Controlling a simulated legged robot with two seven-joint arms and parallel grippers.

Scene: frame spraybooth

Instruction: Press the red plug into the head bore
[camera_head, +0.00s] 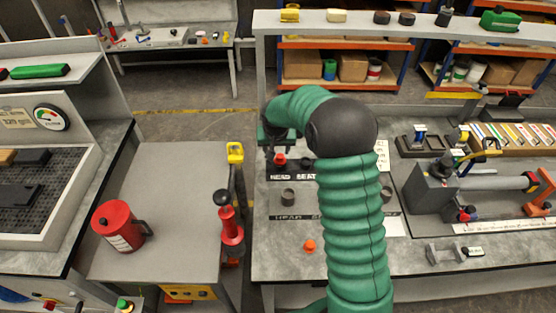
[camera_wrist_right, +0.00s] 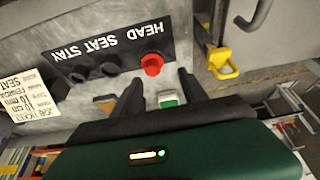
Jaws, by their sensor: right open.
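The red plug (camera_head: 280,159) stands at the HEAD label of a dark strip marked HEAD, SEAT and STAY (camera_wrist_right: 110,50). It also shows in the wrist view (camera_wrist_right: 152,63), just beyond my fingertips. Two dark round places on the strip lie beside it. A grey block with a dark round opening (camera_head: 288,194) stands nearer on the bench, above a second HEAD label (camera_head: 286,217). My right gripper (camera_wrist_right: 160,76) is open and empty, close to the red plug and not closed around it. My green arm hides part of the bench. My left gripper is not in view.
An orange cap (camera_head: 309,246) lies on the bench front. A grey clamp fixture (camera_head: 432,190) stands to the right. A yellow-handled part (camera_head: 235,153) and a red-and-black tool (camera_head: 230,225) stand at the left edge. A red canister (camera_head: 120,227) stands on the left table.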

